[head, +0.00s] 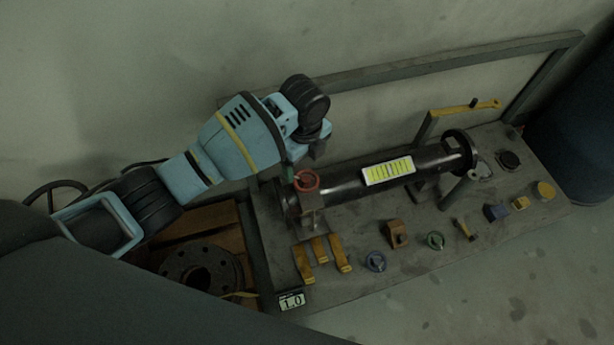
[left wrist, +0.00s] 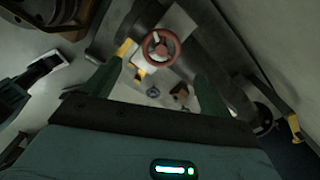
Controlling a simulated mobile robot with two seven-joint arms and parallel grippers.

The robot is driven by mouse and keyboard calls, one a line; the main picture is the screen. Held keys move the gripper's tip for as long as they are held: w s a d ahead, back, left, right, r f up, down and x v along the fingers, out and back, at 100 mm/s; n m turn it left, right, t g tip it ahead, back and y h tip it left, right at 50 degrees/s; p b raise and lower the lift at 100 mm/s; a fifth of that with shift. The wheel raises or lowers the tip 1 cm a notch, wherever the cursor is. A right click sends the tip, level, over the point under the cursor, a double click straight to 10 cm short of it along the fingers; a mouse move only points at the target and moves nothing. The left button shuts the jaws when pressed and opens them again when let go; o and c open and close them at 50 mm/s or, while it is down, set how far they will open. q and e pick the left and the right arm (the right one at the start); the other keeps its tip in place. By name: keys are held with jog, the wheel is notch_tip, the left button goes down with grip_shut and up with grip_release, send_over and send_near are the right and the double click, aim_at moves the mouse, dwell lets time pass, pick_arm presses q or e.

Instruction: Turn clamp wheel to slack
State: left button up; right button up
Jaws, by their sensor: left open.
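The red clamp wheel (head: 306,181) sits at the near left end of a dark pipe (head: 340,183) on the bench. In the left wrist view the wheel (left wrist: 160,45) shows its rim and spokes just beyond the fingertips. My left gripper (head: 303,162) is close above the wheel, and its arm partly hides its fingers in the head view. Its two green fingers (left wrist: 158,69) are spread wide and empty, one to either side below the wheel in the left wrist view. I cannot tell the exact gap between them and the wheel. My right gripper is not in view.
The bench (head: 370,255) holds several yellow blocks, a blue ring (head: 375,261), a green ring (head: 436,240) and a brown block (head: 397,233) in front of the pipe. A yellow lever (head: 470,108) stands beyond. A grey rail (head: 400,70) runs behind. A dark flange (head: 200,272) lies left.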

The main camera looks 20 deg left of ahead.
aim_at(305, 179)
pick_arm(q)
jog(key=shift+w+a+r, duration=0.1)
jog(key=shift+w, duration=0.1)
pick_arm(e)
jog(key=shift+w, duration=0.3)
pick_arm(q)
notch_tip(305, 179, down, 8)
jog(key=b, duration=0.3)
jog(key=shift+b, duration=0.3)
jog(key=shift+r, duration=0.1)
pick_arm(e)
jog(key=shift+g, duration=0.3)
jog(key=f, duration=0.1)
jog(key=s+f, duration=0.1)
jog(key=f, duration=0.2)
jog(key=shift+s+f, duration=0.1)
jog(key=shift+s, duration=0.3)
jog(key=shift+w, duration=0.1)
pick_arm(q)
jog(key=c, duration=0.9)
jog(key=shift+c, duration=0.3)
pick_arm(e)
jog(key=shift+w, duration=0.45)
